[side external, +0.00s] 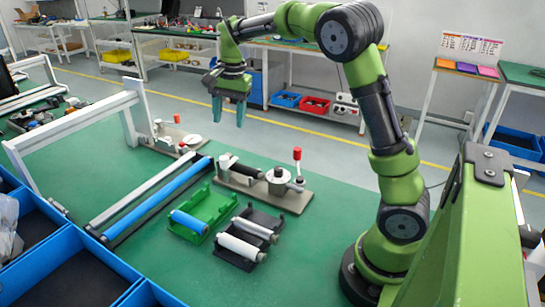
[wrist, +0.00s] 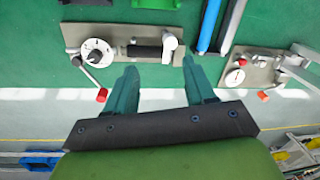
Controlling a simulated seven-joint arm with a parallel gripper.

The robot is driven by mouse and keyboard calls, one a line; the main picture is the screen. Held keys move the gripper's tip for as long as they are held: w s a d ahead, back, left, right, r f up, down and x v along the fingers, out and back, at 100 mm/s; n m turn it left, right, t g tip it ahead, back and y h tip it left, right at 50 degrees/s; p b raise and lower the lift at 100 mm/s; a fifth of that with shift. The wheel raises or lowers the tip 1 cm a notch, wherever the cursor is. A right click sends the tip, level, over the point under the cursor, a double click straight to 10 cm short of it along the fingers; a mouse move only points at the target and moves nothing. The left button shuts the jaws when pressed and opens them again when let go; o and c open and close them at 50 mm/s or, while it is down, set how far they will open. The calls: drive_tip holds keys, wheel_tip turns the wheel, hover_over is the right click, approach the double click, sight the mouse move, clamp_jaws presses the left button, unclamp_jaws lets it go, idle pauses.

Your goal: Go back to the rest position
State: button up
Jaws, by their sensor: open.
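My gripper (side external: 229,108) hangs in the air above the far edge of the green table, its two teal fingers pointing down, apart and empty. In the wrist view my gripper (wrist: 158,88) shows both fingers spread with nothing between them. Past the fingertips in that view lies a metal fixture plate (wrist: 125,42) with a round dial and a black roller. The same fixture (side external: 262,187), with a red-knobbed lever, stands on the table in the side view, below and to the right of my gripper. The gripper touches nothing.
A second fixture (side external: 180,140) stands further back. Blue bins (side external: 90,275) fill the front left. The air around my gripper is clear.

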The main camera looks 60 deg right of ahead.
drive_tip(key=s+a+r+n+t, duration=0.1)
drive_tip(key=s+a+n+t, duration=0.2)
drive_tip(key=s, duration=0.7)
drive_tip(key=s+a+r+n+t+y, duration=0.1)
drive_tip(key=s+a+n+t, duration=0.1)
drive_tip(key=s+a+n, duration=0.5)
drive_tip(key=s+a, duration=0.3)
drive_tip(key=s, duration=0.1)
drive_tip(key=shift+a+r+n+t, duration=0.25)
drive_tip(key=shift+n+t, duration=0.15)
